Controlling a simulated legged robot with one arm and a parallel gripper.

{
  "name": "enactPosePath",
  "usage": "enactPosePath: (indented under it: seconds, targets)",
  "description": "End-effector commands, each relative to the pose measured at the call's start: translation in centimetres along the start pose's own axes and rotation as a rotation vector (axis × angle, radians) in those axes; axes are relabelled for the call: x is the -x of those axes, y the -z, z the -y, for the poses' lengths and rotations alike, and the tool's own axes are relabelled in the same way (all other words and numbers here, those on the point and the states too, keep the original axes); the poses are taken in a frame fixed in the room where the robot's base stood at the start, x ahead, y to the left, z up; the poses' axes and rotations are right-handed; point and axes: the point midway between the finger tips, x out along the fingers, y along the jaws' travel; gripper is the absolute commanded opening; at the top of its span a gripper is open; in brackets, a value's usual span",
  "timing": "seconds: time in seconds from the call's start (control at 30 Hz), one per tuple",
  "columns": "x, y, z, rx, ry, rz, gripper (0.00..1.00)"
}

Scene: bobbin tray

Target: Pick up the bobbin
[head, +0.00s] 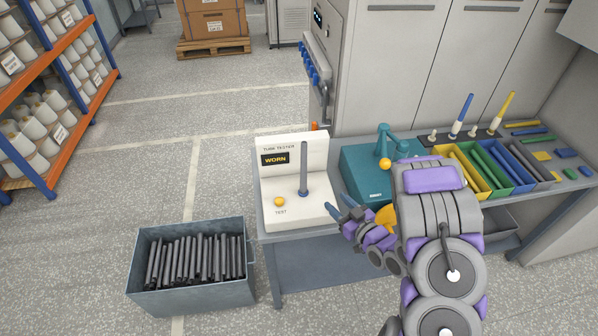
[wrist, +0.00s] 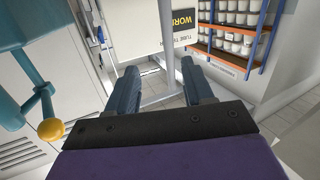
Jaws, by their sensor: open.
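A dark grey tube-shaped bobbin (head: 304,170) stands upright on the white tube tester (head: 288,160), whose display reads WORN. In the wrist view the grey upright bobbin (wrist: 167,38) shows beyond and between my fingers, apart from them, with the tester panel (wrist: 135,28) behind it. My gripper (head: 340,206) is open and empty, at the tester's right front edge, to the right of and lower in the picture than the bobbin. In the wrist view both dark fingers of my gripper (wrist: 160,75) are spread with a clear gap.
A teal machine with an orange knob (head: 385,163) stands right of the tester, close to my arm. Coloured bins (head: 480,165) and a spindle rack (head: 462,136) are further right. A grey crate (head: 190,295) of dark tubes sits on the floor at left. Shelves (head: 45,95) hold white cones.

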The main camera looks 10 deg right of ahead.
Motion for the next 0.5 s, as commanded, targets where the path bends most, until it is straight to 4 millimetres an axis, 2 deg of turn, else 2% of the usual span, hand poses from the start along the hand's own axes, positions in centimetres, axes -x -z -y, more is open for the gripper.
enactPosePath:
  seconds: [0.13, 0.23, 0.5]
  targets:
    - [0.3, 0.3, 0.7, -0.041, 0.004, -0.069, 0.52]
    - [-0.2, 0.5, 0.8, -0.046, 0.006, -0.082, 0.52]
    - [-4.4, 0.9, 0.8, -0.043, 0.006, -0.086, 0.52]
